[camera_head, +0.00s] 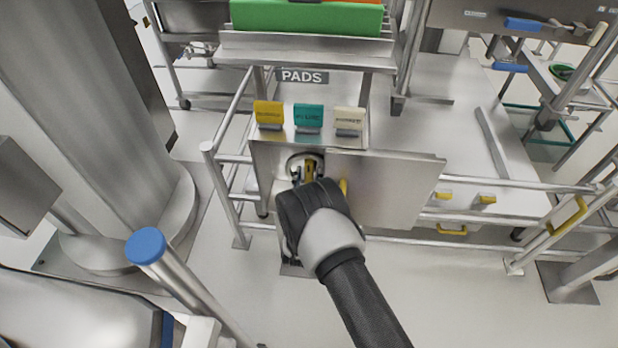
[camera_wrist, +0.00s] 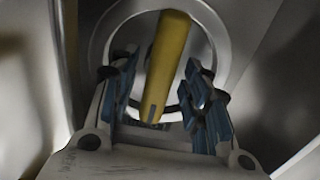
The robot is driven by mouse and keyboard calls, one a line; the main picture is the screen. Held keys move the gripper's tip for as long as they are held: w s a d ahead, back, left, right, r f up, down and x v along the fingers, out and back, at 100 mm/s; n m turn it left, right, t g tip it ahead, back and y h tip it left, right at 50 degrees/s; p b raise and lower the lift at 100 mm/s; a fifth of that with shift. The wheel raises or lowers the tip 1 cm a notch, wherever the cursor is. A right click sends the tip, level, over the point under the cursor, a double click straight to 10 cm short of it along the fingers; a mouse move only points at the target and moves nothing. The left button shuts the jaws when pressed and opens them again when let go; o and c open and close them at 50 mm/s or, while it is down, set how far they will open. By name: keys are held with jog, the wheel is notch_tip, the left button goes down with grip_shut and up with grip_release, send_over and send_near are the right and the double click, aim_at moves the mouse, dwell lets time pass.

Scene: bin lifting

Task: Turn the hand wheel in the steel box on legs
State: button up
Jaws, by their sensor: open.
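The steel box (camera_head: 264,168) stands on legs below the PADS sign, its door (camera_head: 395,190) swung out to the right. The hand wheel (camera_head: 293,161) shows inside the opening as a pale ring, partly hidden by my arm. In the wrist view the round grey rim of the wheel (camera_wrist: 100,42) surrounds a yellow bar (camera_wrist: 168,55). My gripper (camera_head: 307,173) reaches into the box. In the wrist view my gripper (camera_wrist: 161,82) is open, with one blue-padded finger on each side of the yellow bar. Gaps show beside the bar; I cannot tell whether the fingers touch the rim.
Yellow, teal and cream pads (camera_head: 308,118) stand on a ledge just above the box. The open door is close on the right of my arm. Steel rails (camera_head: 225,195) run beside the box on the left. A blue-capped post (camera_head: 146,246) stands at lower left.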

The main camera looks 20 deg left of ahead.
jog(key=shift+x, duration=0.85)
jog(key=shift+c, duration=0.3)
grip_shut()
